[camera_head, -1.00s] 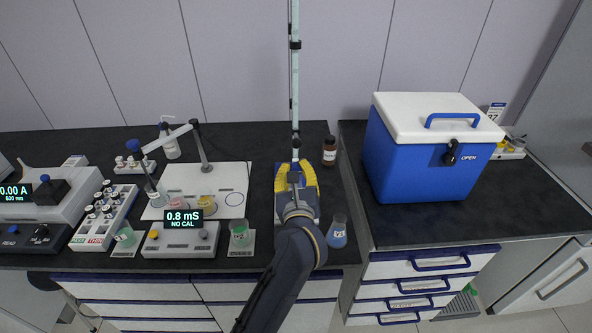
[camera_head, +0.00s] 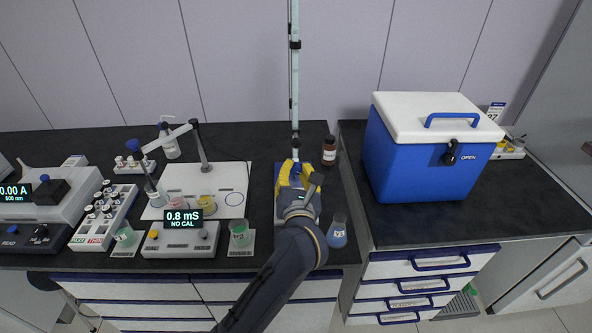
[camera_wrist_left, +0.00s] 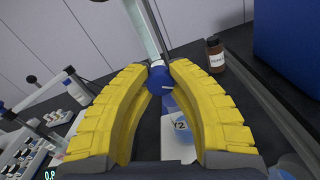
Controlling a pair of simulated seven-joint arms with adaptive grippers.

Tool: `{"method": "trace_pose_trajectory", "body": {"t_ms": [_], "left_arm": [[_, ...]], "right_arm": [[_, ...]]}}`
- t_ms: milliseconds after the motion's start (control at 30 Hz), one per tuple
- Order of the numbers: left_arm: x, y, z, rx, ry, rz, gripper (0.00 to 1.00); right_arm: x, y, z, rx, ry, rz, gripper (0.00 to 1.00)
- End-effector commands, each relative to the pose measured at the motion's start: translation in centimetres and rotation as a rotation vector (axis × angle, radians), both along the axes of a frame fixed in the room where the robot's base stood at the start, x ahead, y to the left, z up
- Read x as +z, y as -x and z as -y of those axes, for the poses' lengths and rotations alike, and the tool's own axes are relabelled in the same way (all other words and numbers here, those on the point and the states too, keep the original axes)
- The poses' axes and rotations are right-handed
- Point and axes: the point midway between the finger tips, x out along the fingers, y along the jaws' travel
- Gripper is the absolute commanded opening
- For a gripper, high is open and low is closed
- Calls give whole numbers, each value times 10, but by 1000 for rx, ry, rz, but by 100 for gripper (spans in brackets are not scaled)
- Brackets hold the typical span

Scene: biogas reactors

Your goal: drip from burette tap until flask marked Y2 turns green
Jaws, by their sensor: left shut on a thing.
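The burette (camera_head: 295,75) is a tall clear tube standing upright at the back of the bench. Its blue tap (camera_wrist_left: 159,79) sits between the tips of my left gripper (camera_wrist_left: 162,66), which is shut on it. The flask marked Y2 (camera_wrist_left: 180,124) stands below and beyond the tap on a white base, and its liquid looks blue. My right gripper is not in view.
A flask of blue liquid (camera_head: 337,234) stands right of my wrist, and one of green liquid (camera_head: 240,235) stands left. A brown bottle (camera_head: 329,151) is close right of the burette. A conductivity meter (camera_head: 180,240) and blue cool box (camera_head: 415,160) stand further off.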

Motion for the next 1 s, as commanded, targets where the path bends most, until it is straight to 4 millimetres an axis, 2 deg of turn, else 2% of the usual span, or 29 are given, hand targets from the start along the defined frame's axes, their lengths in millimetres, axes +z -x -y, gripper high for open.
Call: {"method": "trace_pose_trajectory", "body": {"t_ms": [300,767,800,1000], "left_arm": [[3,0,0,1,-96,3,0],[3,0,0,1,-110,3,0],[3,0,0,1,-109,3,23],[2,0,0,1,-109,0,46]], "right_arm": [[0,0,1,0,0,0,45],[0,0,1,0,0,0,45],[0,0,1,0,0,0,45],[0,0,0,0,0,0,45]]}}
